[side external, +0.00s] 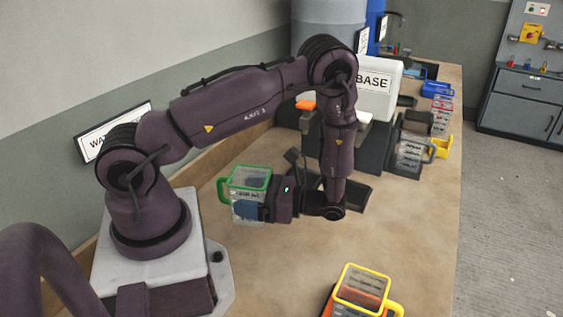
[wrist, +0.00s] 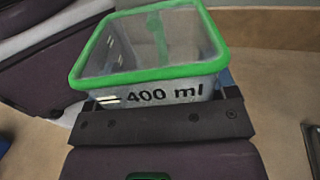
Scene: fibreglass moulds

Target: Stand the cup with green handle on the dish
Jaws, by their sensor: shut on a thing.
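The cup with green handle (side external: 247,181) is a clear, square-sided measuring cup with a green rim. Its handle points left in the side view. My gripper (side external: 250,210) is shut on it from the right, with a blue finger pad against its wall, and holds it upright. In the wrist view the cup (wrist: 150,92) sits between the fingers, its "400 ml" mark facing the camera, and looks empty. A dark, flat, rimmed tray (side external: 357,196), possibly the dish, lies on the bench behind my wrist and is partly hidden by it.
A white container marked "BASE" (side external: 376,92) and several other cups stand toward the back. The bench's middle front is clear.

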